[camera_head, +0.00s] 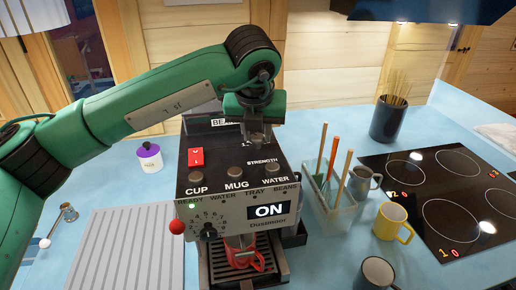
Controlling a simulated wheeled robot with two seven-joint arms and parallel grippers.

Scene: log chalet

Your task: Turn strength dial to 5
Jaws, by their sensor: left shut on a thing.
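The coffee machine (240,190) stands on the blue counter with its ON display (268,211) lit. My left gripper (257,137) reaches down onto the machine's top, just behind the STRENGTH label (262,162). It is shut on what seems to be the strength dial, which the fingers hide. A small part of a number scale shows beside the fingers, but the setting cannot be read. Another black dial (209,231) with a numbered scale is on the front panel. My right gripper is not in view.
A red mug (245,256) stands under the spout. A red switch (195,157) and CUP, MUG and WATER buttons are on the sloped top. A bin of utensils (331,200), mugs and a black hob (440,195) are to the right; a ribbed drainboard (128,250) is left.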

